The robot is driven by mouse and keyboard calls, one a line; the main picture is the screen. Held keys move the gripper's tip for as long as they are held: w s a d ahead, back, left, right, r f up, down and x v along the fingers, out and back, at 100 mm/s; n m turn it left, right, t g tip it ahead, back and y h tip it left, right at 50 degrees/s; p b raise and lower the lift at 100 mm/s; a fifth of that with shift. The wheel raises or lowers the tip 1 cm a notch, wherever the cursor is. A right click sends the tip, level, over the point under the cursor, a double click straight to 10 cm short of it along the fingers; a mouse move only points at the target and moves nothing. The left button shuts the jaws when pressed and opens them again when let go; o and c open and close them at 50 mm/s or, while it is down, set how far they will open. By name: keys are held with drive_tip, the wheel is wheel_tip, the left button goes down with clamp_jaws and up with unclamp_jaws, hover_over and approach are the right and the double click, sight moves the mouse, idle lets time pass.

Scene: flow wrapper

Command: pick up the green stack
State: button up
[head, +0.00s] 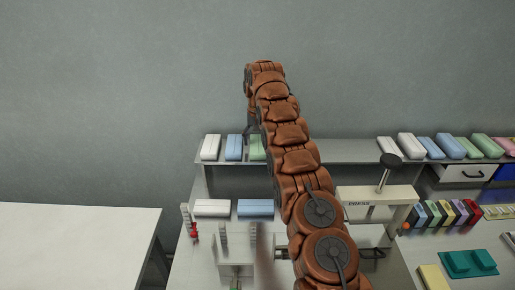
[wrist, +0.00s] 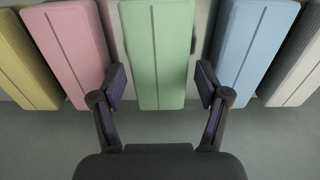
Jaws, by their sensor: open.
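The green stack (wrist: 158,50) is a pale green block with a dark groove along its length, in the middle of the wrist view. My gripper (wrist: 160,85) is open, with one finger on each side of the stack's near end. Gaps show between the fingers and its sides, and I cannot tell how deep the fingers reach. In the head view the green stack (head: 257,148) is on the back shelf (head: 350,157), partly hidden by my arm.
A pink stack (wrist: 68,45) is close on the left and a blue stack (wrist: 248,45) close on the right in the wrist view, with yellow (wrist: 20,65) and white (wrist: 301,65) ones beyond. A press (head: 375,195) stands right of my arm.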

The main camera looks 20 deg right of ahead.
drive_tip(key=shift+s+f, duration=0.1)
drive_tip(key=shift+f, duration=0.75)
drive_tip(key=shift+c, duration=0.3)
drive_tip(key=c, duration=0.6)
drive_tip(key=shift+r, duration=0.15)
